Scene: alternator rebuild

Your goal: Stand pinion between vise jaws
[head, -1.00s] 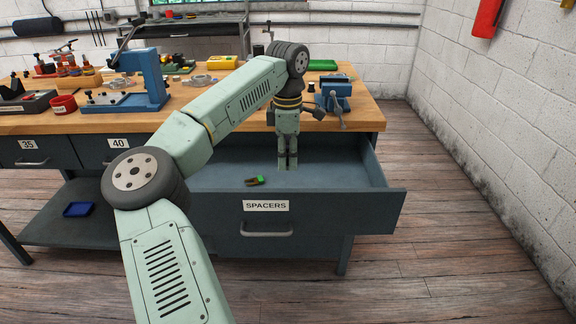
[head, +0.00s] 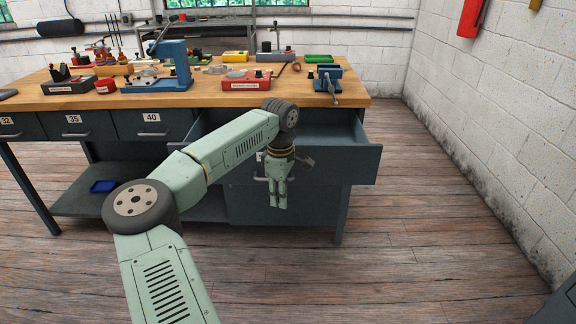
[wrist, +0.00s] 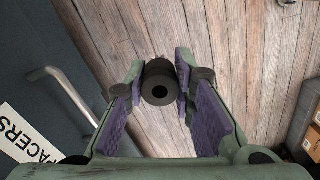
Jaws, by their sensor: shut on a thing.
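My gripper (head: 279,206) points down in front of the bench, outside the open drawer and well below the bench top. In the wrist view it is shut on a dark round part with a central hole, which I take for the pinion (wrist: 160,84). The part sits between the fingertips, its bored end facing the camera; I cannot make out teeth. In the head view the part is too small to tell. The blue vise (head: 328,79) stands on the bench's right end, away from my gripper. Its jaw gap is too small to judge.
The drawer labelled SPACERS in the wrist view (wrist: 22,135) stands open (head: 350,163), jutting out below the vise. A red box (head: 246,84) and a blue press (head: 174,66) stand farther left on the bench (head: 210,100).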

